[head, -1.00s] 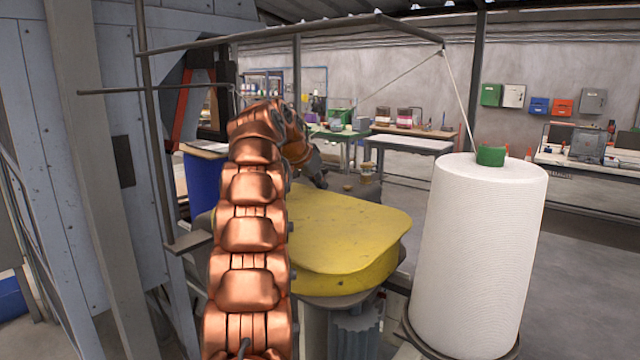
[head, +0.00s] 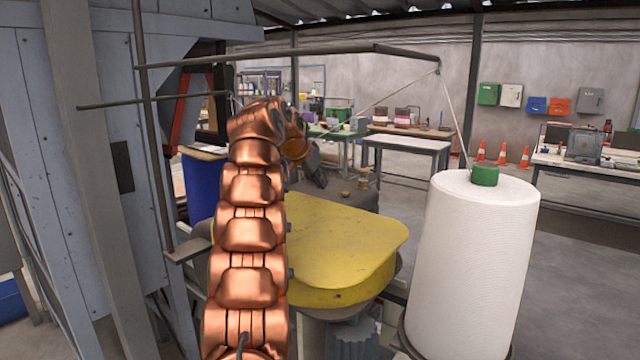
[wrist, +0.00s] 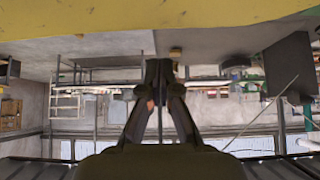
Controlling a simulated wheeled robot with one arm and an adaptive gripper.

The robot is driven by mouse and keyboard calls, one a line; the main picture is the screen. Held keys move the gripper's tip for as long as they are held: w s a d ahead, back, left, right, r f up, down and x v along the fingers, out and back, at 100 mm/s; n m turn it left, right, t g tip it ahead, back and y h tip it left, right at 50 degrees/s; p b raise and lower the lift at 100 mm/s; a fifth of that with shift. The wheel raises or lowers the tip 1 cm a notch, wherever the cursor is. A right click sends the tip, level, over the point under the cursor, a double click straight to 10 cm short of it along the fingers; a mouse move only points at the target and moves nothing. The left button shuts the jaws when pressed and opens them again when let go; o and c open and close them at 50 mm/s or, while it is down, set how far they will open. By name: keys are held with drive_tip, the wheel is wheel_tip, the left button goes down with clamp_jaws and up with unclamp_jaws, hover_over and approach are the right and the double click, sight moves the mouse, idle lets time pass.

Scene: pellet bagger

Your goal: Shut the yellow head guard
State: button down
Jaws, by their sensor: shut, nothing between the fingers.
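The yellow head guard (head: 340,240) is a flat, rounded cover in the middle of the head view, lying about level on the machine head. A yellow side wall shows under its near edge, and my arm hides its left part. I cannot tell if it is fully seated. Its yellow surface also fills the top strip of the upside-down wrist view (wrist: 120,18). My gripper (head: 320,180) is at the guard's far edge, partly hidden by my arm. In the wrist view my gripper (wrist: 158,68) has its fingers together and empty. Contact with the guard cannot be made out.
A large white thread cone (head: 470,270) with a green cap stands close on the right, its thread rising to an overhead bar (head: 300,52). A grey post and a thin rod (head: 150,100) stand left. A blue drum (head: 200,185) is behind them. Benches stand farther back.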

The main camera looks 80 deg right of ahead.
drive_tip(key=d+r+p+v, duration=0.1)
drive_tip(key=v, duration=0.9)
drive_tip(key=shift+s+r+p, duration=0.15)
drive_tip(key=shift+p, duration=0.2)
drive_tip(key=shift+a, duration=0.1)
